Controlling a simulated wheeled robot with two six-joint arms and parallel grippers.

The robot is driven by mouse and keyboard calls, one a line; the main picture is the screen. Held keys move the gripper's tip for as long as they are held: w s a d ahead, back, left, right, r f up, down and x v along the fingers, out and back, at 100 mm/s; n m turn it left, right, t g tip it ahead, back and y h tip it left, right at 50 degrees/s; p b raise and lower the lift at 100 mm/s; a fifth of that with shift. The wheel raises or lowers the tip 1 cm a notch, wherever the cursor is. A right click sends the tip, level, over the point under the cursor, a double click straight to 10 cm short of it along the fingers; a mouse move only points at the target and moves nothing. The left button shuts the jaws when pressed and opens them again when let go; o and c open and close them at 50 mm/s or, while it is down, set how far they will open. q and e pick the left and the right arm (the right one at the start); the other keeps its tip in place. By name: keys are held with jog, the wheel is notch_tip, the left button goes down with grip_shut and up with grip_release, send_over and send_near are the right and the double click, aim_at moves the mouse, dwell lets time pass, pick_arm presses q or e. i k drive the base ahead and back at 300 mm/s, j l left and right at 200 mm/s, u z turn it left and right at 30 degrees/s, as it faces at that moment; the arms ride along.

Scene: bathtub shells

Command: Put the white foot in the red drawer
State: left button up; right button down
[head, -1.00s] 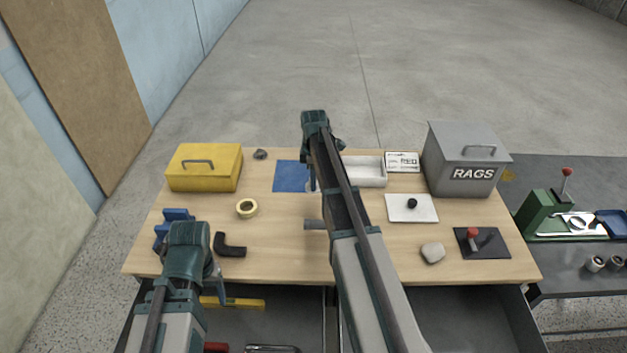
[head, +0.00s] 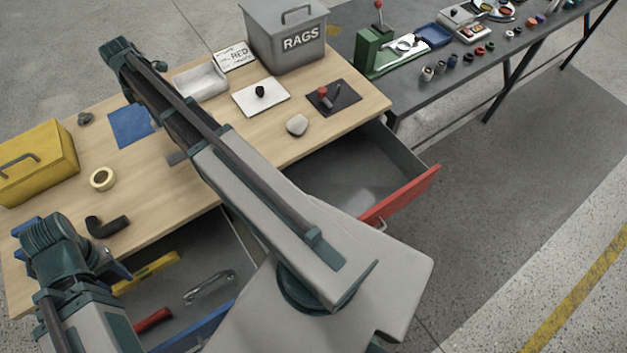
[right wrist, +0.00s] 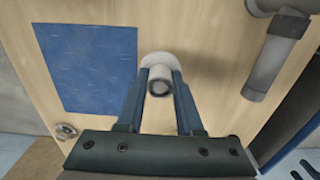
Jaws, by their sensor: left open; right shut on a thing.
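The white foot (right wrist: 152,62) has a round flange and a short tube, and stands at the edge of the blue sheet (right wrist: 85,68) in the right wrist view. My right gripper (right wrist: 161,84) is shut on its tube, one finger on each side. In the head view my right arm hides the foot. The red drawer (head: 402,194) is pulled open at the right of the bench; its visible floor is empty, and my arm covers its left part.
The open blue-fronted drawer (head: 192,330) holds tools. A grey pipe (right wrist: 268,75) is near my right gripper.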

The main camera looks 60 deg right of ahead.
aim_at(374, 179)
jog(key=z, duration=1)
jog(key=l+z, duration=0.15)
jog(key=z, duration=0.35)
jog(key=k+l, duration=0.1)
jog(key=l, duration=0.2)
jog(key=k+l, duration=0.1)
jog(key=l, duration=0.55)
jog(key=k, duration=0.05)
